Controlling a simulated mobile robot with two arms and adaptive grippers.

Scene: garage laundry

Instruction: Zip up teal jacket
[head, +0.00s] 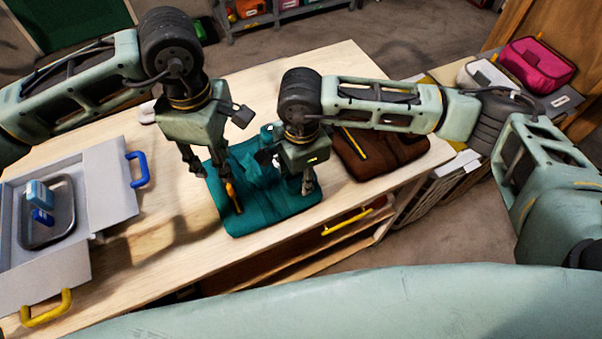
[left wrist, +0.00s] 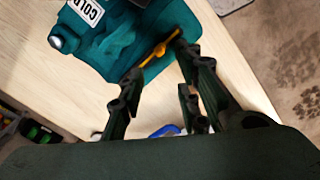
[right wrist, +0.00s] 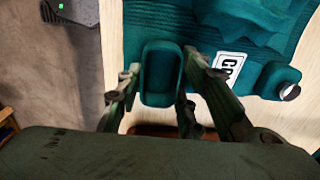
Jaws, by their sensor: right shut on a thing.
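The teal jacket (head: 272,207) lies folded on the wooden table, with a white lettered label (left wrist: 90,11) showing in the left wrist view. An orange zipper pull (head: 233,198) lies on its left part; it also shows in the left wrist view (left wrist: 160,46). My left gripper (head: 212,172) is open, its fingertips either side of the pull's near end, with a gap around it. My right gripper (head: 298,180) is over the jacket's right part. In the right wrist view its fingers are closed about a teal tab (right wrist: 160,75) at the jacket's edge.
A grey case (head: 110,180) with blue and yellow handles holds a tray (head: 62,222) on the left. A brown folded item (head: 375,155) with a yellow strip lies right of the jacket. A pink bag (head: 537,62) stands at the back right. Bare tabletop lies in front of the jacket.

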